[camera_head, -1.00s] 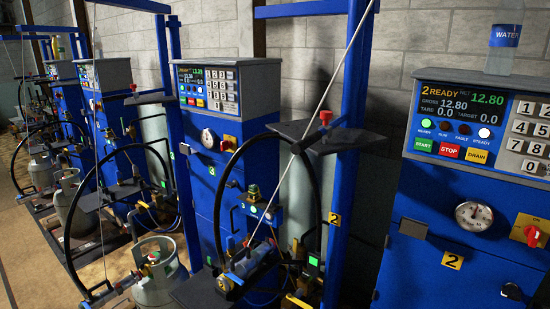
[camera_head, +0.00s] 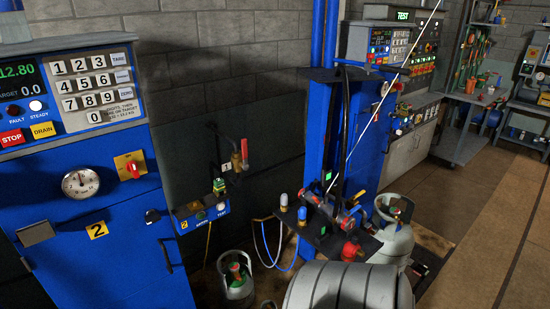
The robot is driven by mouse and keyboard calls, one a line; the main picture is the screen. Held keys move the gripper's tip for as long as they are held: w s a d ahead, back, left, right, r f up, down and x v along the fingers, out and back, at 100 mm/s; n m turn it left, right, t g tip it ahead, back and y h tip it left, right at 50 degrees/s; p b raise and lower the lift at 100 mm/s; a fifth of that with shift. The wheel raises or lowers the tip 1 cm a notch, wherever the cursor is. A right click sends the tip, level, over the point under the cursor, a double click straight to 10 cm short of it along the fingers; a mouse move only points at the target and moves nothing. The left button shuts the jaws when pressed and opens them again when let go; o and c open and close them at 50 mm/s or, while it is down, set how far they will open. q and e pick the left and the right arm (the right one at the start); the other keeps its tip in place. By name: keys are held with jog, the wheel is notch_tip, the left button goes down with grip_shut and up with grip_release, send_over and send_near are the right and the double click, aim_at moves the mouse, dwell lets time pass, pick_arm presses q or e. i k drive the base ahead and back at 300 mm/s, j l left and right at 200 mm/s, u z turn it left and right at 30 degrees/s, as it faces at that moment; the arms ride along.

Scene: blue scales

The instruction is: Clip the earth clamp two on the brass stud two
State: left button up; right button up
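Neither of my grippers shows in the head view. A blue box marked 2 (camera_head: 184,224) stands out from the wall beside the blue scale cabinet marked 2 (camera_head: 120,255). A small fitting with a green part (camera_head: 219,185) sits at the top of this box. It is too small to tell whether it is the earth clamp two. A brass-coloured fitting with a red handle (camera_head: 240,157) is on the wall behind. I cannot make out the brass stud two for certain.
A gas cylinder (camera_head: 236,289) stands below the blue box. A large grey metal cylinder shape (camera_head: 345,291) fills the bottom middle. A dark shelf (camera_head: 330,240) carries valves and hoses on a blue column. Another cylinder (camera_head: 392,236) stands right of it. Open floor (camera_head: 480,215) lies at the right.

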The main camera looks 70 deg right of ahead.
aim_at(219, 187)
jog(key=z, duration=1.75)
jog(key=k+l, duration=0.1)
jog(key=l, duration=0.45)
jog(key=i+l, duration=0.2)
jog(key=i+l+u, duration=0.1)
jog(key=l, duration=0.3)
jog(key=i+l+u, duration=0.1)
jog(key=i+l, duration=0.2)
jog(key=i, duration=0.65)
jog(key=u, duration=0.05)
